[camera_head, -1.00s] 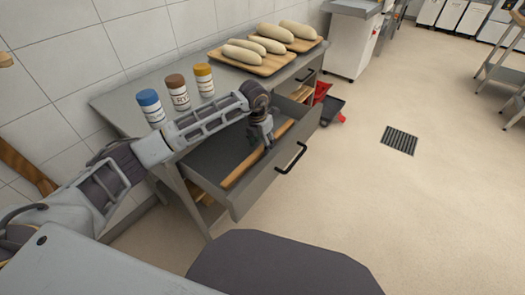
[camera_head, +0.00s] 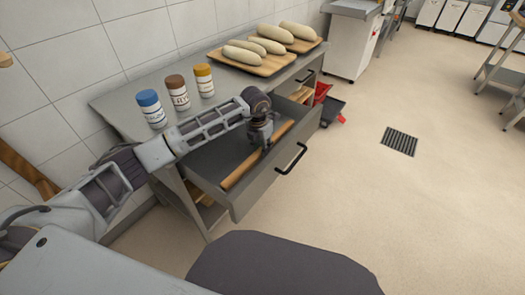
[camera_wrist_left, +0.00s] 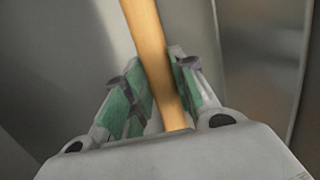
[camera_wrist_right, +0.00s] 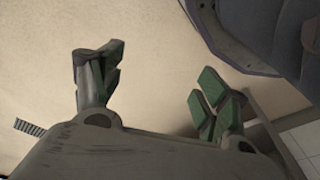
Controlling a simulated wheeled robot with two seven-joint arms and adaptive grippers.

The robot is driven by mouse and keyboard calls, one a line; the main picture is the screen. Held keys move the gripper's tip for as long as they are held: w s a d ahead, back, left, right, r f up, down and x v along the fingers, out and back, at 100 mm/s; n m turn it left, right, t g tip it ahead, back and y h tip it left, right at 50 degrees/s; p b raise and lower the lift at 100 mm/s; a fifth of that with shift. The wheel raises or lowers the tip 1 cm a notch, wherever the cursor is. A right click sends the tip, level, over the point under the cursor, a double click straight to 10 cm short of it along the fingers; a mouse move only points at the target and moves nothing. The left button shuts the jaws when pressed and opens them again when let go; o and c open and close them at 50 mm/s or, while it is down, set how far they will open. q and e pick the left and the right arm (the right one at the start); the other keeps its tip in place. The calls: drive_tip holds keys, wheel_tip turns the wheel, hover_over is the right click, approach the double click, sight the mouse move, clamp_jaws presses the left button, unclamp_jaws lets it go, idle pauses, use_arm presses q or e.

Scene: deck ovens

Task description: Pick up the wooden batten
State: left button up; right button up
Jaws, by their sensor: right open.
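The wooden batten (camera_head: 239,170) is a long, light-brown bar lying lengthwise in the open grey drawer (camera_head: 233,200) under the steel table. My left gripper (camera_head: 265,143) reaches down into the drawer at the batten's middle. In the left wrist view the batten (camera_wrist_left: 150,45) runs between the green-padded fingers (camera_wrist_left: 160,85), which sit close against both its sides; the gripper looks shut on it. The batten still lies low in the drawer. My right gripper (camera_wrist_right: 152,72) is open and empty, over the floor in the right wrist view.
Jars with blue (camera_head: 149,107), brown (camera_head: 177,93) and yellow (camera_head: 204,80) lids stand on the table top. Several pale loaves lie on wooden boards (camera_head: 262,69) behind them. The drawer handle (camera_head: 292,159) sticks out in front.

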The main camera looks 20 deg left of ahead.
use_arm(q)
clamp_jaws()
drive_tip(key=shift+r, duration=0.1)
drive_tip(key=shift+r, duration=0.7)
wheel_tip(320, 180, up, 8)
drive_tip(key=p, duration=0.1)
drive_tip(key=shift+r, duration=0.25)
use_arm(e)
drive_tip(key=shift+s+d+f, duration=0.1)
drive_tip(key=shift+d+f, duration=0.1)
drive_tip(key=shift+f, duration=0.55)
drive_tip(key=shift+s+d+f, duration=0.15)
drive_tip(key=shift+f, duration=0.65)
drive_tip(key=shift+s+d+f, duration=0.1)
drive_tip(key=shift+d+f, duration=0.1)
drive_tip(key=shift+f, duration=0.55)
drive_tip(key=shift+w+r, duration=0.2)
